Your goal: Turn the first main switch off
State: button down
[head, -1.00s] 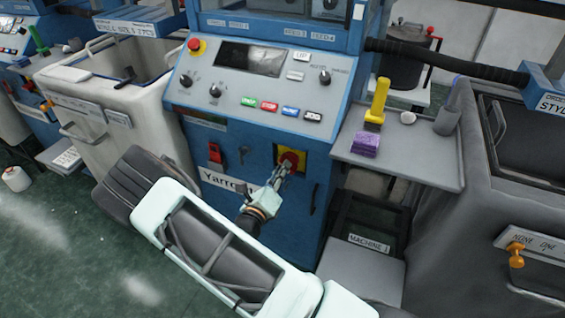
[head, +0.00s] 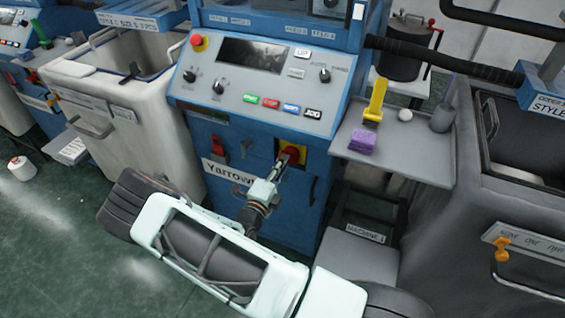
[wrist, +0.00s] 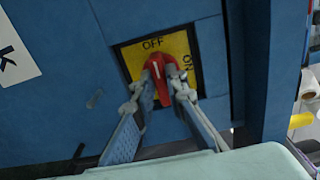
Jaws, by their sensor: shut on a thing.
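The main switch is a red handle (wrist: 160,80) on a square yellow plate (wrist: 194,66) on the blue machine front. OFF is printed at the plate's top and ON at its right side. In the wrist view the handle stands roughly along the plate's OFF side-to-bottom line, slightly tilted. My gripper (wrist: 163,88) has one finger on each side of the handle and is shut on it. In the head view the red handle (head: 293,151) shows just beyond my gripper (head: 280,166), which partly hides the plate.
Left of the switch is a smaller red switch (head: 218,146) above the Yarrow label (head: 228,172). A black vertical handle (head: 312,190) is close on the right. A grey shelf (head: 400,165) with a purple block (head: 362,141) juts out at right.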

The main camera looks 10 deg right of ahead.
dwell(0.5)
jog(key=c, duration=1.9)
grip_release()
jog(key=shift+c, duration=0.2)
jog(key=v, duration=1.2)
